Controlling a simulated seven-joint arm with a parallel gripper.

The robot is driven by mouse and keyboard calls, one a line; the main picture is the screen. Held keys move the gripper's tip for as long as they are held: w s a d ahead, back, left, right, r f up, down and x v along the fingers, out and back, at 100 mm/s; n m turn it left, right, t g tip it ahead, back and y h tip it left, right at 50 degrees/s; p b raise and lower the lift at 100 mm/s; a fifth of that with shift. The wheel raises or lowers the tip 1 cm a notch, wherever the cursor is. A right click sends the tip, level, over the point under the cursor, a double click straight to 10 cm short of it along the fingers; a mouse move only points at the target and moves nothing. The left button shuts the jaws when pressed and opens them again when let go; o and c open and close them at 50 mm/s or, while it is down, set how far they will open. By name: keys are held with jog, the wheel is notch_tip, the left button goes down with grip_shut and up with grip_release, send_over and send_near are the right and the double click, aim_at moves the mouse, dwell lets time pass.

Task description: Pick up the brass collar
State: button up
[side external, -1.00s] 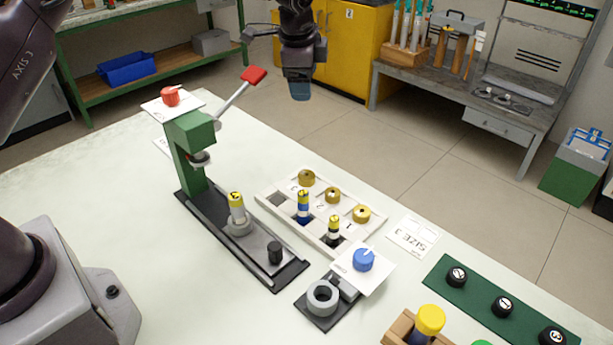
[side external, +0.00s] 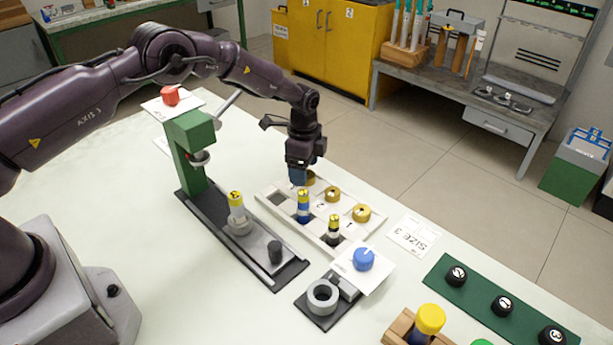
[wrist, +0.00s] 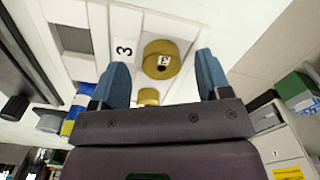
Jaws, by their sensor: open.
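Three brass collars sit in the white tray (side external: 264,195): the far one (side external: 311,180), partly hidden by my gripper, the middle one (side external: 333,194) and the near one (side external: 362,213). My gripper (side external: 305,176) is open and points down at the far end of the tray, over or just behind the far collar. In the wrist view, a brass collar (wrist: 163,60) with a dark centre hole shows between my two blue fingertips (wrist: 161,70), beside a label reading 3. I cannot tell the height left above the collar.
Blue-banded (side external: 303,206) and black-banded (side external: 333,230) rods with yellow tops stand in the tray's front row. A card (side external: 413,235) reads SIZE 3.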

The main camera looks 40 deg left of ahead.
jog(key=shift+f, duration=0.75)
jog(key=shift+c, duration=0.4)
jog(key=c, duration=0.9)
jog(key=shift+r, duration=0.15)
